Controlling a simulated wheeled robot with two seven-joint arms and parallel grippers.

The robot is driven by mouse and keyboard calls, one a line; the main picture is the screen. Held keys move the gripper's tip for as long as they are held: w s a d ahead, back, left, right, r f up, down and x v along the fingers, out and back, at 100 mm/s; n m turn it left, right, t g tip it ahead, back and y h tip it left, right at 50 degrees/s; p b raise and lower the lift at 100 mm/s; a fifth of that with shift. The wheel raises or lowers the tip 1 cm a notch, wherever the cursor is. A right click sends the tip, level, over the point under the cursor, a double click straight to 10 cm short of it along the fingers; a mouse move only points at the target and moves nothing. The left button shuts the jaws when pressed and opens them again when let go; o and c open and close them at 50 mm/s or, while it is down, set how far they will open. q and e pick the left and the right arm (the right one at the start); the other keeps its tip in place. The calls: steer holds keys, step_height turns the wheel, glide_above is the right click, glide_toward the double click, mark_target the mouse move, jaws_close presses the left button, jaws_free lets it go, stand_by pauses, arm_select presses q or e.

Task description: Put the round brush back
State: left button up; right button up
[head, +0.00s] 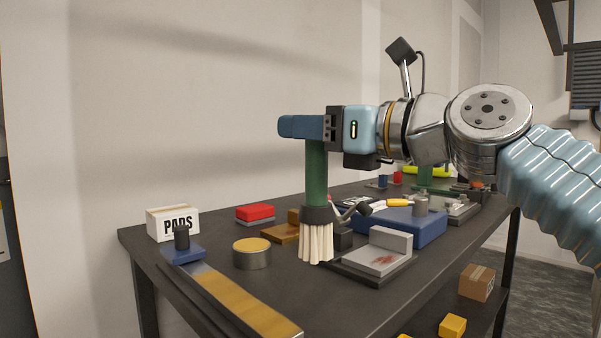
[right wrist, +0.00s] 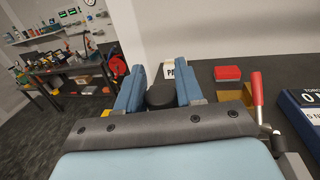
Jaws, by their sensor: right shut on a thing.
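The round brush (head: 316,180) has a green handle, a dark collar and pale bristles pointing down. My right gripper (head: 300,127) is shut on the upper end of its handle and holds it upright over the bench (head: 300,290). I cannot tell whether the bristle tips touch the bench top. In the right wrist view a round black end (right wrist: 160,96), probably the brush's top, shows between the two blue fingers of my right gripper (right wrist: 159,88). My left gripper is not in view.
A PADS box (head: 173,224), a round tin (head: 252,254) and a long tray with a yellowish strip (head: 235,300) stand left of the brush. A grey block (head: 390,250) on a dark base is close on its right. A blue case (head: 405,225) lies behind.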

steer(key=w+f+b, duration=0.2)
steer(key=w+f, duration=0.1)
steer(key=f, duration=0.4)
steer(key=shift+w+a+f+b, duration=0.15)
steer(key=shift+a+b, duration=0.15)
steer(key=shift+a, duration=0.15)
steer(key=shift+f, duration=0.1)
steer(key=o, duration=1)
steer(key=shift+o, duration=0.2)
steer(key=v, duration=1.2)
